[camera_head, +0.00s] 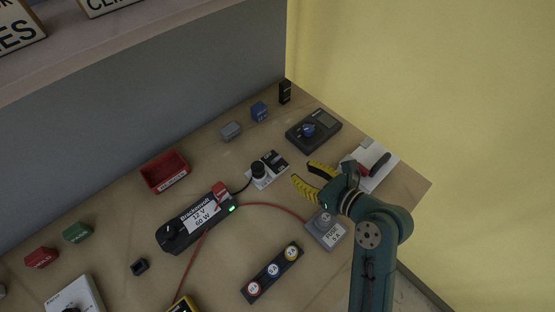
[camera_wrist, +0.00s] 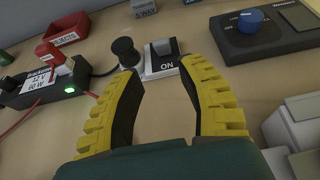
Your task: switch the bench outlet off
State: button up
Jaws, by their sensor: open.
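The bench outlet (camera_head: 264,176) is a small light box near the middle of the bench. In the wrist view the outlet (camera_wrist: 158,73) carries a round black plug (camera_wrist: 125,51) on its left. On its right is a dark-framed rocker switch (camera_wrist: 163,46), with the word ON printed on the face below it. My gripper (camera_head: 301,171) has yellow ribbed fingers with dark inner pads. The fingers are spread apart with nothing between them. In the wrist view my gripper (camera_wrist: 160,67) points at the outlet, its tips just short of it, with a gap that I cannot judge exactly.
A black 12 V power supply (camera_head: 197,216) with a lit green lamp is left of the outlet, joined by a black cable. A red rejects bin (camera_head: 165,171) stands left.

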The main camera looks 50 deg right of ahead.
aim_at(278, 157)
jog(key=b+x, duration=0.2)
jog(key=x, duration=0.9)
jog(key=shift+w+b, duration=0.25)
jog(key=shift+b, duration=0.05)
jog(key=shift+s, duration=0.1)
grip_shut()
